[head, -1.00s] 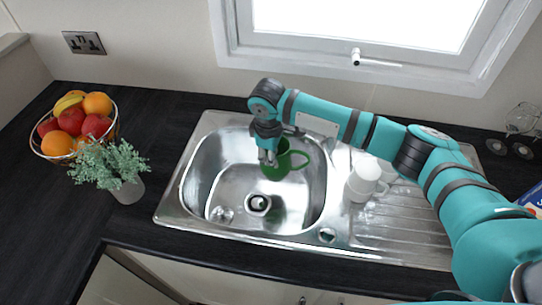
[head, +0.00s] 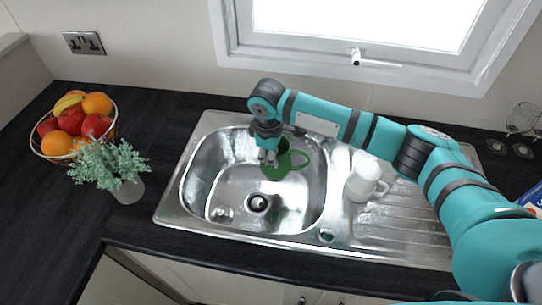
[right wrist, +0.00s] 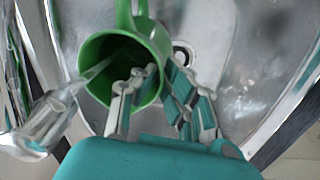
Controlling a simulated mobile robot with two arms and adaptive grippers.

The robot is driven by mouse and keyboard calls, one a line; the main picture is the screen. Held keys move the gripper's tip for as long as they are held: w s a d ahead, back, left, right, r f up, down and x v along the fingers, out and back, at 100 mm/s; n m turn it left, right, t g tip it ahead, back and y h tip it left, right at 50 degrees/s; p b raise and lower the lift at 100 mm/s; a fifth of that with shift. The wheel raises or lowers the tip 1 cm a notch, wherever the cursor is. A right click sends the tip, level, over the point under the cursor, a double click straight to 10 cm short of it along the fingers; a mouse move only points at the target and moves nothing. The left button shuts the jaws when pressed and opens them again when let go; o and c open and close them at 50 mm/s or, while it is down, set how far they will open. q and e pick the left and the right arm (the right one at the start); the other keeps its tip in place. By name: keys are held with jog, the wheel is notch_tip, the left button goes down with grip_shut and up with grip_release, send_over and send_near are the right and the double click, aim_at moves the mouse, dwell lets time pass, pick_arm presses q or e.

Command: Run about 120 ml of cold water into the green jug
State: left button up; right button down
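The green jug (head: 283,168) is in the sink bowl, towards its back right, with its handle to the right in the head view. My right gripper (head: 267,157) is at the jug's rim. In the right wrist view, the gripper (right wrist: 152,95) has its fingers closed on the jug wall, one inside the mouth and one outside the jug (right wrist: 159,38). The metal tap spout (right wrist: 45,122) points at the open mouth there, and a pale streak like running water reaches into it. The water level is too dark to read. My left gripper is out of view.
The steel sink (head: 203,190) has its drain (head: 258,202) in front of the jug. A white mug (head: 363,180) stands on the drainer to the right. A fruit basket (head: 45,157) and a potted plant (head: 128,190) stand left of the sink.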

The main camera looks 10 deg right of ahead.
jog(key=shift+r, duration=0.1)
jog(key=s+a+p, duration=0.3)
jog(key=s+p, duration=0.4)
jog(key=shift+s, duration=0.15)
dwell(0.5)
